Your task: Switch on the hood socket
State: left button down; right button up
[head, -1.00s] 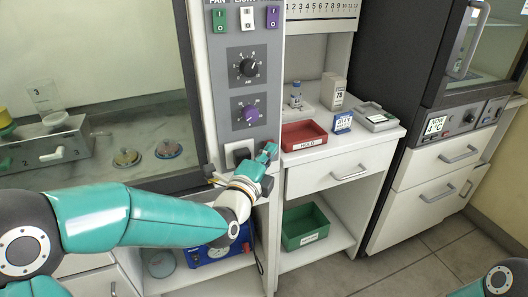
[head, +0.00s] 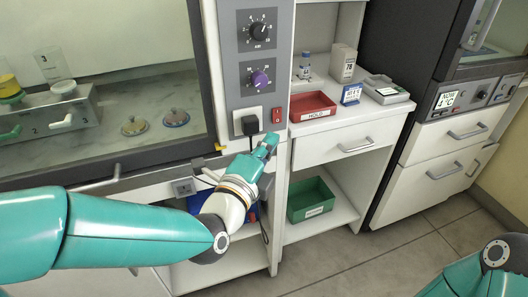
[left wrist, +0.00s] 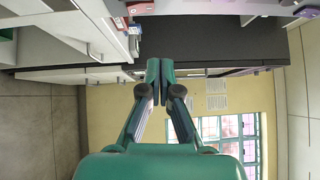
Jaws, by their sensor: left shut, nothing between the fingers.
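The hood socket (head: 243,124) is at the bottom of the hood's grey control panel, with a black plug in it. Right beside it is a red rocker switch (head: 277,116); its position is too small to tell. My left gripper (head: 270,139) is shut and empty, with its fingertips just below the red switch; I cannot tell if they touch the panel. In the left wrist view the shut fingertips (left wrist: 153,68) meet, with nothing between them. My right gripper is out of view.
Two knobs, black (head: 257,32) and purple (head: 260,79), are above the socket. A red tray (head: 312,108) stands on the white cabinet to the right. A green bin (head: 311,199) is on the shelf below. The hood's glass sash (head: 110,95) is at left.

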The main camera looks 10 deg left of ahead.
pick_arm(q)
jog(key=shift+v, duration=1.4)
jog(key=shift+r, duration=0.15)
